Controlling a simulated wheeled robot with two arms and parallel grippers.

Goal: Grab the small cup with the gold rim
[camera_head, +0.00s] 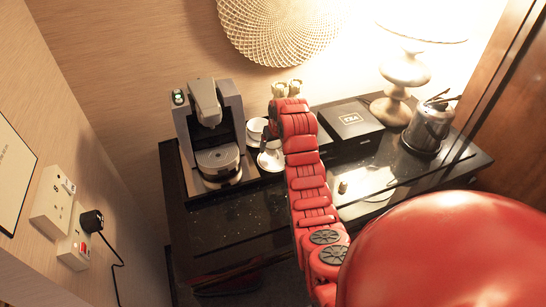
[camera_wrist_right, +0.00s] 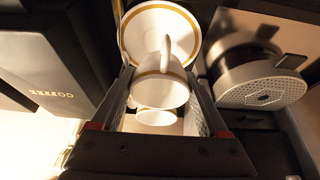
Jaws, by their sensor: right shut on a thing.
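A small white cup with a gold rim (camera_wrist_right: 160,90) sits between the fingers of my right gripper (camera_wrist_right: 159,72) in the right wrist view. The gripper is shut on the cup, its handle pointing toward the top of the picture. A white saucer with a gold band (camera_wrist_right: 192,28) lies beyond it. Another white cup (camera_wrist_right: 156,117) shows below the held one, partly hidden. In the head view, my red right arm hides the gripper; white cups (camera_head: 256,126) and a saucer (camera_head: 268,160) show left of the arm. My left gripper is not in view.
A coffee machine (camera_head: 213,130) stands just left of the cups. A black box (camera_head: 348,119), a lamp (camera_head: 401,77) and a metal kettle (camera_head: 428,127) stand to the right on the dark counter (camera_head: 232,228). The counter's front left is clear.

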